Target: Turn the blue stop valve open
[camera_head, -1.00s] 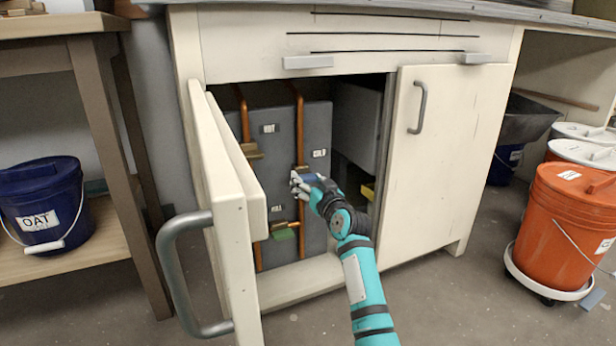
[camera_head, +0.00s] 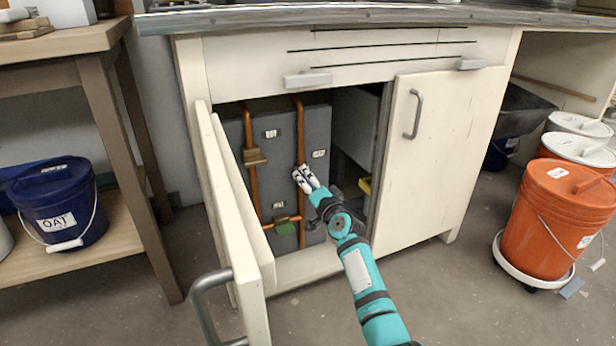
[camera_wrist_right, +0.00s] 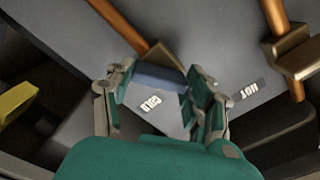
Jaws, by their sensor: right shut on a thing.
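The blue stop valve's handle (camera_wrist_right: 158,77) shows in the right wrist view, at the end of a copper pipe (camera_wrist_right: 124,28) above a COLD label (camera_wrist_right: 150,103). Its bar lies at an angle to the pipe. My right gripper (camera_wrist_right: 158,85) is shut on this handle, one finger at each end of the bar. In the head view my right gripper (camera_head: 303,178) is inside the open cabinet, at the right copper pipe (camera_head: 300,130), and hides the handle. My left gripper is not in view.
The open cabinet door (camera_head: 240,205) stands left of my right arm; the shut door (camera_head: 435,150) is on its right. A brass valve (camera_head: 255,157) sits on the left pipe, with a green handle (camera_head: 285,228) below. An orange bucket (camera_head: 555,215) stands right.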

